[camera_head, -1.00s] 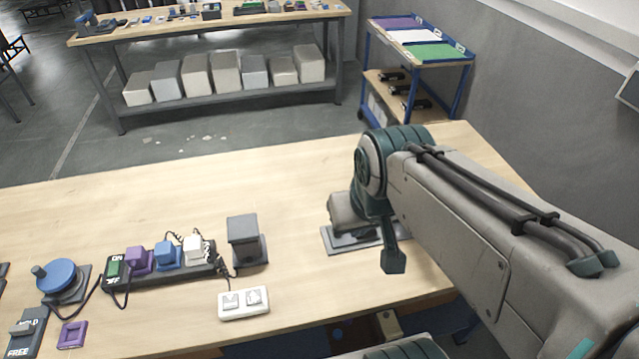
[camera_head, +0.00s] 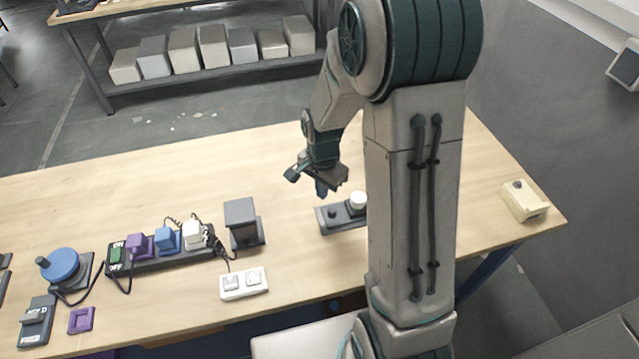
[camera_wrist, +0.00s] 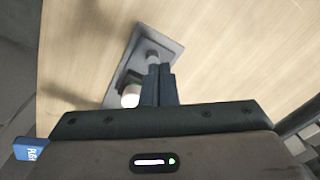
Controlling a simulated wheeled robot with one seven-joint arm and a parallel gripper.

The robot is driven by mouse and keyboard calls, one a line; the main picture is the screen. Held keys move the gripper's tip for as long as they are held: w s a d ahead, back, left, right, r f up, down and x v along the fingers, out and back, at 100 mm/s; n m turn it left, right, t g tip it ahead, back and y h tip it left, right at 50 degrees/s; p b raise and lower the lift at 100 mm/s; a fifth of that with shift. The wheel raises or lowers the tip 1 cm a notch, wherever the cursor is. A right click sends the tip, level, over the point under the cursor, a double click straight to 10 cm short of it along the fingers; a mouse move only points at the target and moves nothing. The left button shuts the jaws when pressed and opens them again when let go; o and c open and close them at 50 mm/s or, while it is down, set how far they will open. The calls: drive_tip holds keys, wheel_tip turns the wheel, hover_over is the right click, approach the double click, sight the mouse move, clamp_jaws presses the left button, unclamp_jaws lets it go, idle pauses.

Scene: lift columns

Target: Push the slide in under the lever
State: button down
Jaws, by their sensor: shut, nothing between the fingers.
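My gripper (camera_head: 324,190) is shut and empty, pointing down above the grey plate fixture (camera_head: 328,226). The wrist view shows its two dark blue fingers (camera_wrist: 159,84) together. In that view the grey plate (camera_wrist: 168,46) lies beyond the fingertips, with a small grey knob (camera_wrist: 152,56) near them and a white round cap (camera_wrist: 130,96) to the left of the fingers. In the head view the white cap (camera_head: 358,200) and the dark knob (camera_head: 332,213) stand on the plate. My arm hides its right end. I cannot tell which part is the slide or the lever.
A dark grey block on a stand (camera_head: 240,212), a white double switch box (camera_head: 243,283) and a power strip (camera_head: 170,256) with coloured plugs stand to the left. A blue crank disc (camera_head: 60,264) is farther left. A cream box (camera_head: 525,202) sits at the right. The table's back is clear.

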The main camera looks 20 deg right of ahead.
sight(358, 197)
drive_tip(key=shift+m, duration=0.5)
drive_tip(key=shift+w+f+b, duration=0.15)
drive_tip(key=shift+f+b, duration=0.9)
drive_tip(key=shift+f, duration=1.35)
drive_tip(key=shift+w+f+b, duration=0.15)
drive_tip(key=shift+f+b, duration=0.9)
drive_tip(key=shift+f, duration=1.35)
drive_tip(key=shift+d+r, duration=0.1)
drive_tip(key=shift+d, duration=5.25)
drive_tip(key=shift+a+b, duration=0.3)
drive_tip(key=shift+b, duration=0.05)
drive_tip(key=shift+r, duration=0.1)
drive_tip(key=shift+r+p, duration=1.8)
drive_tip(key=shift+r, duration=1.1)
